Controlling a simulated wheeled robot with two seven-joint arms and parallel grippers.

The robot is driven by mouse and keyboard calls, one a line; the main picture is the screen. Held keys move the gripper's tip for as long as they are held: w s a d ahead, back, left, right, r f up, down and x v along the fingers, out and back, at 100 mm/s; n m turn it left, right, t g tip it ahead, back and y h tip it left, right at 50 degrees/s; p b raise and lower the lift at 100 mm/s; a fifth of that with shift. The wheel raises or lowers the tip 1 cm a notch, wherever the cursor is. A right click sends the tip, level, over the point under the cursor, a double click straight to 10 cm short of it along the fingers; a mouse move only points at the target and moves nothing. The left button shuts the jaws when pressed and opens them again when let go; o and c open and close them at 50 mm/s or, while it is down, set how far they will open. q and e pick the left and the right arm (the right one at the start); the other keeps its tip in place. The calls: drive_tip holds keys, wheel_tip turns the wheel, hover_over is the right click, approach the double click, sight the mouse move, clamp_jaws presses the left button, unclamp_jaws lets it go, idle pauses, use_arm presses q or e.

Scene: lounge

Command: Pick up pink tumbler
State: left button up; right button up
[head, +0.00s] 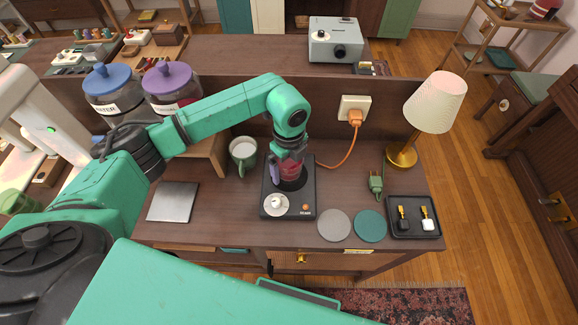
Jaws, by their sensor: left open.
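A pink, see-through tumbler (291,168) stands on the black appliance (304,192) in the middle of the wooden counter. My left arm reaches in from the left and bends down over it. My left gripper (288,160) is open, pointing down at the tumbler and overlapping its upper part in the picture. I cannot tell whether the fingers touch it. The gripper hides the tumbler's top, and a lilac part shows at the tumbler's left side. My right gripper is not in view.
A white round piece (276,203) sits on the appliance's front left. Grey (334,225) and teal (370,225) coasters, a black tray (414,231) and a lamp (435,103) are right. An orange cord (347,151) runs behind.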

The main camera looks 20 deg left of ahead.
use_arm(q)
drive_tip(key=shift+c, duration=0.3)
drive_tip(key=shift+w, duration=0.1)
clamp_jaws()
drive_tip(key=shift+r, duration=0.1)
drive_tip(key=shift+r+b, duration=0.3)
drive_tip(key=shift+r, duration=0.4)
wheel_tip(320, 180, up, 18)
drive_tip(key=b, duration=0.2)
drive_tip(key=shift+r, duration=0.15)
